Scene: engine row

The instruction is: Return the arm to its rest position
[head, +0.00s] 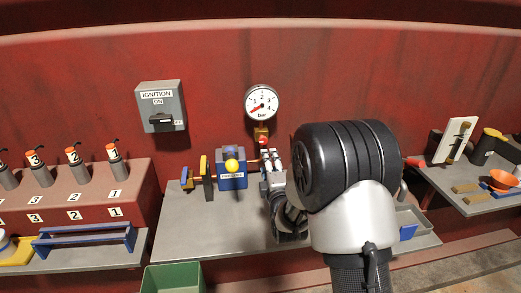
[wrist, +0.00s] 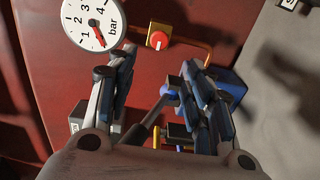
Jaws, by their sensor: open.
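My gripper (head: 272,168) reaches over the grey shelf in the head view, below the pressure gauge (head: 262,103). My arm's dark joint and pale link cover much of the right middle. In the wrist view, my gripper (wrist: 160,85) has its two fingers apart with nothing held between them. A red knob on a yellow block (wrist: 158,38) shows beyond the fingertips, near the gauge (wrist: 95,22).
An ignition box (head: 161,107) hangs on the red wall. Numbered plugs stand on the red block (head: 85,195) at left, with a blue rack (head: 85,238) below. A green bin (head: 173,278) is at the front.

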